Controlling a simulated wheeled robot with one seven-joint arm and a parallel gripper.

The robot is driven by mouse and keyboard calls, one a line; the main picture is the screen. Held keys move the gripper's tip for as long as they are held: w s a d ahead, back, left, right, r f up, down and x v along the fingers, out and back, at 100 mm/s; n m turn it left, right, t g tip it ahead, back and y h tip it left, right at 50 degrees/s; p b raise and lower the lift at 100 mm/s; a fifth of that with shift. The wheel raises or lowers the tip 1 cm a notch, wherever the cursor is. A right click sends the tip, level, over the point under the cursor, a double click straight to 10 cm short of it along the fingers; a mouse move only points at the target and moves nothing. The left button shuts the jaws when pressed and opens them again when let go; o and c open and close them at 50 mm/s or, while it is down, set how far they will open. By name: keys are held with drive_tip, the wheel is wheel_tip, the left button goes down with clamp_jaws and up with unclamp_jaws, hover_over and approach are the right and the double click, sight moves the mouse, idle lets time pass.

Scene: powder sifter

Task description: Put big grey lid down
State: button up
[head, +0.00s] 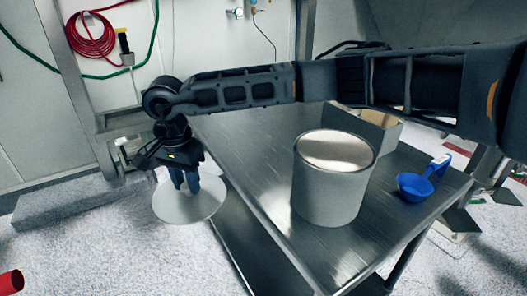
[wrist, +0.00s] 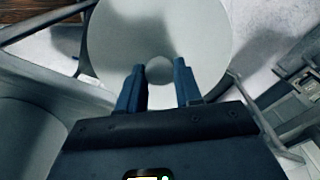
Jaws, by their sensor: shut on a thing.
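The big grey lid (head: 190,206) is a round, flat disc. It hangs under my gripper (head: 190,186) at the left of the table, out past its left edge in the head view. My gripper points down with its fingers at the middle of the lid and is shut on it. In the wrist view the lid (wrist: 190,22) fills the upper middle, with its small round knob (wrist: 159,70) between the blue fingertips (wrist: 160,82). How the fingers touch the knob is hard to see.
A steel table (head: 262,170) has a large grey drum (head: 330,190) on it, a box-like container (head: 378,128) behind and a blue scoop (head: 415,186) at right. The tabletop's left part is clear. A steel frame (head: 110,140) stands behind the lid. A red object (head: 11,283) is at lower left.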

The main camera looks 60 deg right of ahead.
drive_tip(key=s+d+r+m, duration=0.2)
drive_tip(key=d+r+m, duration=0.3)
drive_tip(key=d+m, duration=0.45)
drive_tip(key=s+d+r+m, duration=0.2)
drive_tip(key=d+r+m, duration=0.3)
drive_tip(key=d+m, duration=0.45)
drive_tip(key=s+d+r+m+b, duration=0.2)
drive_tip(key=s+d+m, duration=0.8)
drive_tip(key=d+m, duration=0.5)
drive_tip(key=shift+m, duration=0.5)
drive_tip(key=shift+w+a+f+p, duration=0.35)
drive_tip(key=shift+w+a+f, duration=0.8)
drive_tip(key=shift+w+f, duration=0.6)
drive_tip(key=shift+w+a+f+p, duration=0.3)
drive_tip(key=shift+w+a+f, duration=0.85)
drive_tip(key=shift+w+f, duration=0.6)
drive_tip(key=shift+w+a+f+p, duration=0.35)
drive_tip(key=shift+w+a+f, duration=0.95)
drive_tip(key=shift+f, duration=0.75)
drive_tip(key=shift+d+f, duration=0.1)
drive_tip(key=shift+d, duration=0.05)
drive_tip(key=o, duration=1)
drive_tip(key=shift+o, duration=0.2)
